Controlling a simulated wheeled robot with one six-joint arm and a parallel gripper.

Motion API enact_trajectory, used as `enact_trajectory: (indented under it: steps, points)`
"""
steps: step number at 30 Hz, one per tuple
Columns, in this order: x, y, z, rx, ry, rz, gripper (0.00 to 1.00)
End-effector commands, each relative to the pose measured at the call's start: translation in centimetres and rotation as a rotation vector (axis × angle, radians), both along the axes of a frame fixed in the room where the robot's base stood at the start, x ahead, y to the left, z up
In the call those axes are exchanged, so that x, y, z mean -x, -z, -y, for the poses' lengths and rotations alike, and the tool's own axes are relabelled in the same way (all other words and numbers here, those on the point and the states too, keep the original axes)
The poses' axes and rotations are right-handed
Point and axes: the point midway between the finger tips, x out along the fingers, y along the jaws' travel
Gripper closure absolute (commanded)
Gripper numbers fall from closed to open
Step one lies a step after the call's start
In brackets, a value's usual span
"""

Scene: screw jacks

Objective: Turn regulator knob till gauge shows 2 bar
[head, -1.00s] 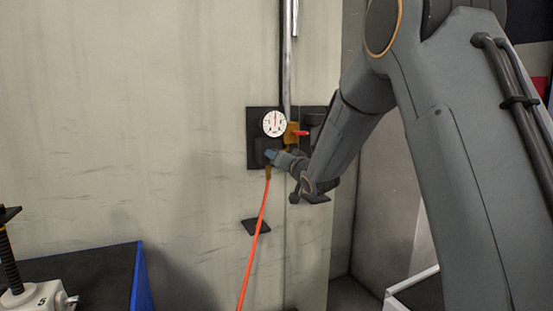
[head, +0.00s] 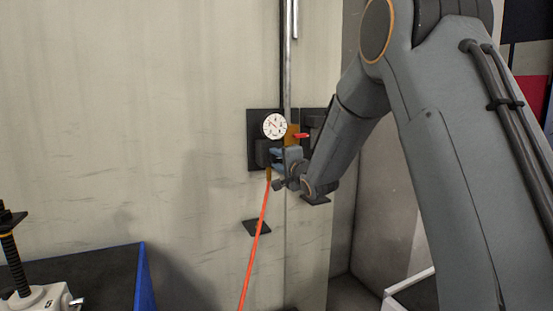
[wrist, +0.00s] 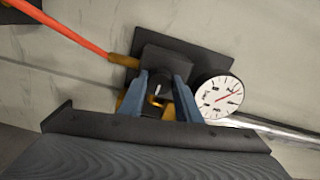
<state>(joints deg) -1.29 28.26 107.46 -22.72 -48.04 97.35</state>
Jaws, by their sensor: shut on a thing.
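The regulator (head: 262,152) is a dark block on a black plate on the wall. Its round white gauge (head: 274,125) sits above it, with a red needle tilted to the upper left; the numbers are too small to read. In the wrist view the gauge (wrist: 216,98) is at the right, its needle slanting across the face. My gripper (head: 278,157) is at the front of the regulator, below the gauge. In the wrist view its blue fingers lie either side of the dark knob (wrist: 158,88), shut on it. The fingers partly hide the knob.
An orange hose (head: 256,235) runs down from the regulator. A red-handled valve (head: 301,135) is just right of the gauge, near a vertical pipe (head: 287,65). A screw jack (head: 35,298) stands at lower left by a dark, blue-edged surface (head: 146,280).

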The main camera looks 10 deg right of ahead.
Motion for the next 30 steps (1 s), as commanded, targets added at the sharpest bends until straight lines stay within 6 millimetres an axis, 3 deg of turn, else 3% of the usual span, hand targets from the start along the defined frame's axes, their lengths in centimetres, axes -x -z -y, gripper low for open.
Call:
enact_trajectory:
  steps: [12,30]
  points:
    - [0.02,-0.01,0.03,-0.254,0.000,-0.083,0.92]
    - [0.02,0.03,0.01,-0.325,0.000,-0.107,0.92]
